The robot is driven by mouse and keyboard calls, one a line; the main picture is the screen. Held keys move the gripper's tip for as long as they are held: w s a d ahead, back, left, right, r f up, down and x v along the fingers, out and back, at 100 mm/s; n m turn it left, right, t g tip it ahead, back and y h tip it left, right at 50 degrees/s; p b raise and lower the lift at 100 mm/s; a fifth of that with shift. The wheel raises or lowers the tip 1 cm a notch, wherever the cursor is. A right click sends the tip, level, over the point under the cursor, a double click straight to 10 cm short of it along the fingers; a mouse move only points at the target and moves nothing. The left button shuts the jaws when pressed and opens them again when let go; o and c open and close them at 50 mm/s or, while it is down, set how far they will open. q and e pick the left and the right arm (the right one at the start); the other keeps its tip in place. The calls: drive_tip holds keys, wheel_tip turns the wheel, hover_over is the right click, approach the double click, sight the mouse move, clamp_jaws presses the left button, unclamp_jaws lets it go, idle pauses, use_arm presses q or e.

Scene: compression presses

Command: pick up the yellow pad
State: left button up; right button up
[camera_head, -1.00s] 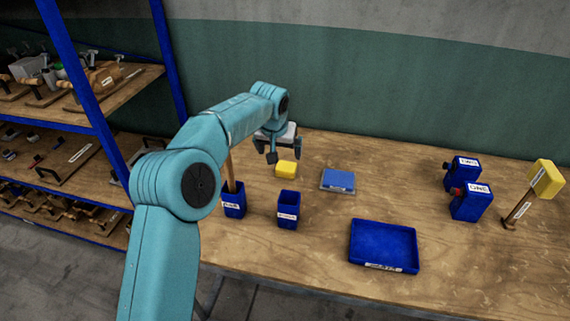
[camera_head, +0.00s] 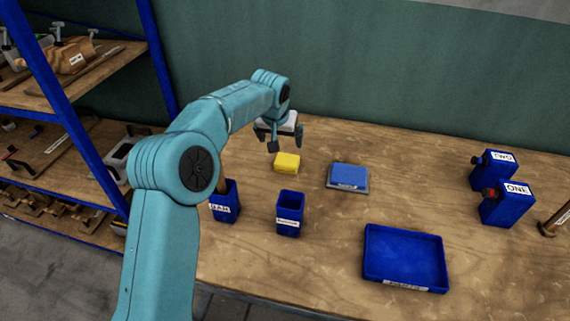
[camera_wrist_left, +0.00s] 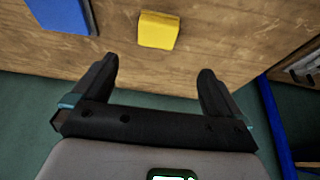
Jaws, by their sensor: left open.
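The yellow pad (camera_head: 287,163) lies on the wooden workbench, left of a blue pad on a grey base (camera_head: 348,177). My left gripper (camera_head: 286,146) is open and empty, above the bench just behind the yellow pad. In the left wrist view the yellow pad (camera_wrist_left: 158,30) lies beyond the two open fingertips (camera_wrist_left: 157,68), roughly centred between them and apart from them. The blue pad shows at the upper left of that view (camera_wrist_left: 60,12). My right gripper is not in view.
Two open blue bins, one at left (camera_head: 224,205) and one near the middle (camera_head: 290,214), stand in front of the yellow pad. A blue tray (camera_head: 405,288), blue containers marked ONE (camera_head: 507,205) and TWO (camera_head: 493,170) stand to the right. A blue-framed shelf (camera_head: 75,130) is at left.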

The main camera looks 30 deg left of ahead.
use_arm(q)
approach(287, 159)
drive_tip(key=x, duration=0.1)
drive_tip(key=p+x, duration=0.1)
drive_tip(key=x, duration=0.3)
drive_tip(key=shift+s+f+p, duration=0.1)
drive_tip(key=shift+s+p, duration=0.2)
drive_tip(key=shift+p, duration=0.05)
drive_tip(key=shift+w+d+f, duration=0.1)
drive_tip(key=shift+w+f, duration=0.1)
drive_tip(key=shift+f, duration=0.05)
drive_tip(key=shift+w+d+f+p, duration=0.1)
drive_tip(key=shift+w+f+p, duration=0.1)
drive_tip(key=shift+p, duration=0.1)
drive_tip(key=x, duration=0.1)
drive_tip(key=p+x, duration=0.1)
drive_tip(key=x, duration=0.2)
drive_tip(key=shift+w+a+f, duration=0.1)
drive_tip(key=shift+w+a, duration=0.05)
drive_tip(key=shift+a, duration=0.15)
drive_tip(key=shift+w+d+f, duration=0.1)
drive_tip(key=shift+s, duration=0.2)
drive_tip(key=c, duration=0.8)
drive_tip(key=shift+w, duration=0.1)
drive_tip(key=shift+c, duration=0.2)
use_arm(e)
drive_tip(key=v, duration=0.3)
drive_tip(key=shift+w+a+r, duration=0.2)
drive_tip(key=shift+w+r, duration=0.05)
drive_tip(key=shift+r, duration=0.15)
